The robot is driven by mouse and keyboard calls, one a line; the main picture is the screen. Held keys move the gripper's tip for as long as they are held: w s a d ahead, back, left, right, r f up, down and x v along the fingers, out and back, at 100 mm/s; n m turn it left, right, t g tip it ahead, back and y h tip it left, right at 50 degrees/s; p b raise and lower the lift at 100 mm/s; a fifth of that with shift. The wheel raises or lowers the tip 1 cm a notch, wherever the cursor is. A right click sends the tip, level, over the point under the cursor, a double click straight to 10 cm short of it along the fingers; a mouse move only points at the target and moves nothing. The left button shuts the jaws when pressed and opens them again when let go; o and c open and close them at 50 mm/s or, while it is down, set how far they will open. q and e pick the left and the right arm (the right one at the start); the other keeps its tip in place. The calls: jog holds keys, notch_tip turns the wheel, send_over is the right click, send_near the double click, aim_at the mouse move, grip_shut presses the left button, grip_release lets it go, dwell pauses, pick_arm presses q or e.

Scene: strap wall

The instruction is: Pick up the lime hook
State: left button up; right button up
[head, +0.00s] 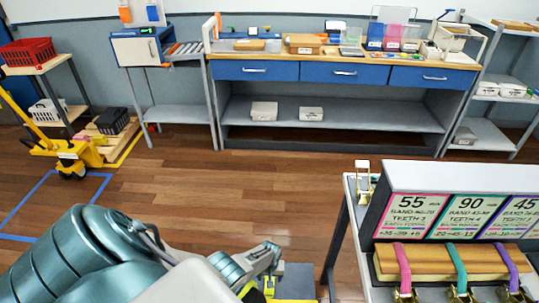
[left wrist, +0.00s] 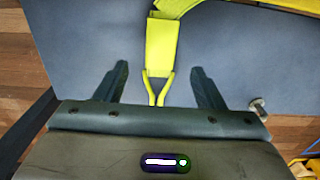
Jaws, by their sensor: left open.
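The lime hook (left wrist: 159,88) is in the left wrist view, a forked lime-yellow piece at the lower end of a wide lime strap (left wrist: 161,45). The strap runs up over a grey-blue surface (left wrist: 70,40). My left gripper (left wrist: 160,68) is open, with one dark finger on each side of the hook and strap and a visible gap to both. The hook's prongs point toward the palm; the gap in depth is hard to judge. In the head view my left arm reaches in low; its fingers and the hook are not clear there. My right gripper is not in view.
A rack (head: 450,178) at the right of the head view carries labelled cards and pink, teal and purple straps. A blue-drawer workbench (head: 345,73) stands at the back. A yellow pallet truck (head: 70,155) is at the left. Wooden floor (head: 200,185) between is clear.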

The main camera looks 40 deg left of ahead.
pick_arm(q)
jog(key=f, duration=0.1)
jog(key=f+b, duration=0.1)
jog(key=s+f+b, duration=0.1)
jog(key=f, duration=0.1)
jog(key=shift+d, duration=0.3)
jog(key=shift+w+f+b, duration=0.15)
jog(key=shift+f+b, duration=0.6)
jog(key=shift+b, duration=0.15)
jog(key=shift+f, duration=0.1)
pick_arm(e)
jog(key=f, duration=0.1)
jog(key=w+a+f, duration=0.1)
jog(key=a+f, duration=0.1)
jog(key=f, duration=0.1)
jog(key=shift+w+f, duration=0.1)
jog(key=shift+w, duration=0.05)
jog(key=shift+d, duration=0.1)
pick_arm(q)
jog(key=c, duration=1.1)
jog(key=shift+c, duration=0.2)
